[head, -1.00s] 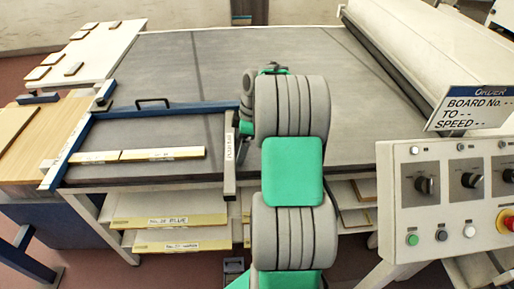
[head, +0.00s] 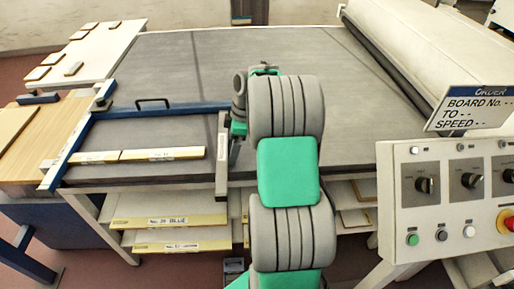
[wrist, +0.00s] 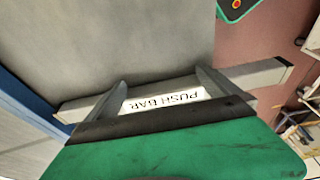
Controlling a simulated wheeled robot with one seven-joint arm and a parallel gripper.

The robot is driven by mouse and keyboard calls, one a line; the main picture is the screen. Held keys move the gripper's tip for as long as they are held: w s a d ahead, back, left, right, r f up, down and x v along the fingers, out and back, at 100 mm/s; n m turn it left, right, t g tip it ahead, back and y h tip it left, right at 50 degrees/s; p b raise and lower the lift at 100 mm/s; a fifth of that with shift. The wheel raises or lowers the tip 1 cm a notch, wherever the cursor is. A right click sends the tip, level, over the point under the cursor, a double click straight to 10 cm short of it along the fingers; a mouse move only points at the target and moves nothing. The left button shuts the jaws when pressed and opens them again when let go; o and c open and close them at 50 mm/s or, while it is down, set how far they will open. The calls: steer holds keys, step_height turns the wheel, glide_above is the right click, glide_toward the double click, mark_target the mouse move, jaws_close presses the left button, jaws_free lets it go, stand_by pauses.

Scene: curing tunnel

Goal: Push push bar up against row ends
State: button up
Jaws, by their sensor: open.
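The push bar (head: 222,157) is a grey bar lying across the front of the grey belt table, right of the row. In the wrist view the push bar (wrist: 258,77) carries a white "PUSH BAR" label between my gripper's fingers. My gripper (wrist: 165,90) is open, its fingers on either side of the label; I cannot tell whether they touch the bar. In the head view my arm partly hides it. The row (head: 160,154) of pale pieces with white labels lies along the front of the belt. A clear gap separates its right end from the push bar.
A blue frame (head: 75,147) bounds the row at the left and behind, with a black handle (head: 153,102). A control panel (head: 455,195) and a white roller housing (head: 430,60) stand at right. Shelves with labelled boards (head: 168,222) lie below. The belt (head: 230,60) behind is clear.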

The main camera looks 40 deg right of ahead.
mark_target(222, 147)
steer(key=shift+w+a, duration=0.8)
steer(key=shift+a, duration=0.3)
steer(key=shift+w+a, duration=0.75)
steer(key=shift+a, duration=0.35)
steer(key=shift+s+d, duration=0.1)
steer(key=shift+s, duration=0.05)
steer(key=shift+s+d, duration=0.4)
steer(key=shift+d, duration=0.25)
step_height(222, 147, up, 9)
steer(key=p, duration=0.5)
steer(key=shift+r+p, duration=0.1)
steer(key=shift+p, duration=0.3)
